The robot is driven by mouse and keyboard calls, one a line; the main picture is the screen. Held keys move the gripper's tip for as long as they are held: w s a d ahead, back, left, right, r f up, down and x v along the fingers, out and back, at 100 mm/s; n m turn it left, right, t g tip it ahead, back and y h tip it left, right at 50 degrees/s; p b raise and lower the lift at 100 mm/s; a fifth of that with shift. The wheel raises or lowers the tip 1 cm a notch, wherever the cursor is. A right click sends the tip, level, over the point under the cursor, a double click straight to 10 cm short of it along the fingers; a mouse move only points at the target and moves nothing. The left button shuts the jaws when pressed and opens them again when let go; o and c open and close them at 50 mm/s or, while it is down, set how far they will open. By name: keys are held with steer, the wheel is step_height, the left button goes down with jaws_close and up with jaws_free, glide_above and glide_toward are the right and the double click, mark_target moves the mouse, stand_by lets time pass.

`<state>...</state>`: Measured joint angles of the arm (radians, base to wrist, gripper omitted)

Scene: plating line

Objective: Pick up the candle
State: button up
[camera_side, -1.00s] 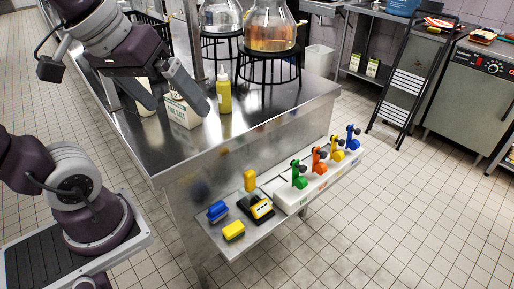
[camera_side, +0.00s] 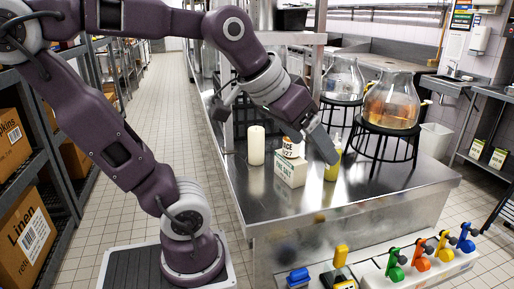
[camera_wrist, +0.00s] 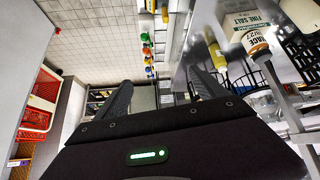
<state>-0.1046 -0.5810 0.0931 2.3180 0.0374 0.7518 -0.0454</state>
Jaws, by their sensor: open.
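The candle (camera_side: 256,146) is a plain cream-white cylinder standing upright on the steel counter (camera_side: 390,188) in the side view. A white cylinder at the top right of the wrist view (camera_wrist: 300,12) looks like it.
A white salt box (camera_side: 290,170) stands close right of the candle, with a round labelled container (camera_side: 291,147) behind it. A yellow bottle (camera_side: 333,165) stands by my right finger. Glass flasks on black stands (camera_side: 388,139) are further right. A shelf post (camera_side: 318,60) rises behind.

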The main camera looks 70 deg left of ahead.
steer(key=w+a+n+t+y, duration=0.1)
steer(key=w+a+n+y, duration=0.15)
steer(key=w+a, duration=0.5)
steer(key=n+y, duration=0.8)
steer(key=y, duration=0.4)
glide_above(256, 136)
steer(key=s+d, duration=0.3)
steer(key=f, duration=0.2)
steer(key=shift+m, duration=0.35)
steer(key=f, duration=1.7)
steer(key=shift+w+d+f, duration=0.15)
steer(key=shift+w+f, duration=0.15)
steer(key=shift+w+a+f, duration=0.15)
steer(key=shift+a, duration=0.1)
steer(key=x, duration=0.6)
steer(key=shift+w+a+f, duration=0.15)
steer(key=shift+a+f, duration=0.1)
steer(key=shift+f, duration=0.05)
jaws_close()
